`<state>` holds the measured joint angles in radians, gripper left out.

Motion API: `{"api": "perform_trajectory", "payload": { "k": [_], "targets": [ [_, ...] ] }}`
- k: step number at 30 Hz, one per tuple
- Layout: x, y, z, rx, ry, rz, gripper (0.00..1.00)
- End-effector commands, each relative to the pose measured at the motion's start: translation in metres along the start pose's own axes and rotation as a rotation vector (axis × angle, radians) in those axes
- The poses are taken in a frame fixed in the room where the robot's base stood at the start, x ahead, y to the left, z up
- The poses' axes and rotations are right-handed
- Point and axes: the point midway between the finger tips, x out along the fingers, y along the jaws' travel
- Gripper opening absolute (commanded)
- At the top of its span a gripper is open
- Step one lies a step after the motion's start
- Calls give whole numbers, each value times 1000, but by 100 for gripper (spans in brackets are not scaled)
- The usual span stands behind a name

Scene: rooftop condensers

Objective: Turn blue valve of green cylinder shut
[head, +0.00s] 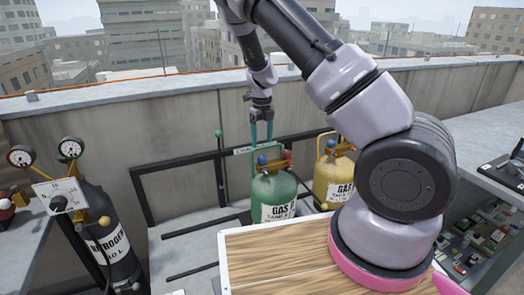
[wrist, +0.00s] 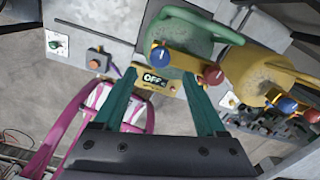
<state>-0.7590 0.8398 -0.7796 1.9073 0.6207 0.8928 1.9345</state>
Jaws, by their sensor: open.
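The green gas cylinder (head: 273,196) stands upright behind the wooden board, with a white label. Its blue valve knob (head: 262,160) is on the left of the brass fitting at its top, and a red knob (head: 287,155) is on the right. My gripper (head: 261,140) points down above the blue knob, open and apparently empty. In the wrist view the green cylinder (wrist: 186,22), blue knob (wrist: 161,57) and red knob (wrist: 213,76) lie beyond my open fingers (wrist: 160,76). The blue knob appears between the fingertips in the picture; contact cannot be told.
A yellow cylinder (head: 334,178) with its own knobs stands close on the right. A black nitrogen cylinder (head: 110,240) with gauges stands at left. A dark rail (head: 180,162) and parapet wall (head: 180,110) are behind. A wooden board (head: 275,262) is in front.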

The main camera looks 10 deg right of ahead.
Motion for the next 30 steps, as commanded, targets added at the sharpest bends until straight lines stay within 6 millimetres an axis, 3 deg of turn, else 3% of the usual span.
{"api": "perform_trajectory", "payload": {
  "k": [6, 21, 26, 30],
  "targets": [
    [-29, 0, 1, 0, -2, 0, 74],
    [-39, 0, -2, -19, -8, 12, 74],
    [-68, 2, -13, -139, -53, 69, 74],
    [-106, 6, -30, -324, -127, 122, 74]
  ]
}}
